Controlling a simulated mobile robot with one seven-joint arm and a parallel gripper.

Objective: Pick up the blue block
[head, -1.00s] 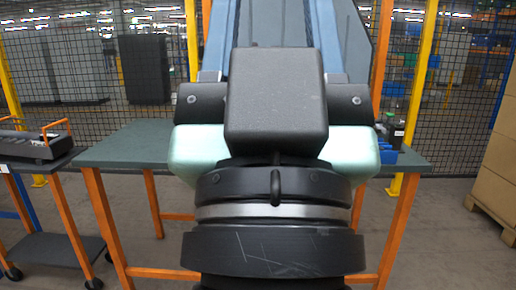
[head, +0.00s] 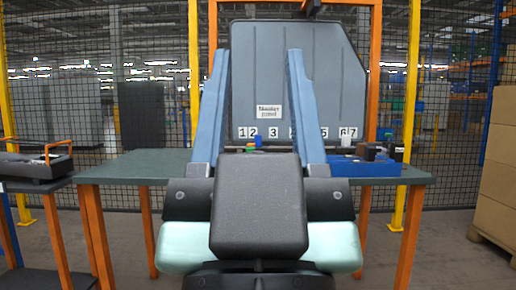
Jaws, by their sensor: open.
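My gripper (head: 258,56) is open, with its two blue fingers spread wide and pointing up in the picture, away from me over the table (head: 128,167). Nothing is held between them. A small blue block (head: 258,142) shows between the fingers, low in front of the panel, near the numbers 2 and 3. A small green piece (head: 251,149) is just in front of it or beside it. The lower parts of both are hidden behind my gripper's dark body.
An upright grey panel (head: 300,85) with a row of numbers stands behind the table. A blue bin (head: 365,168) with dark items is at the table's right. A cart (head: 35,168) stands at left, stacked boxes (head: 498,170) at right. The table's left part is bare.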

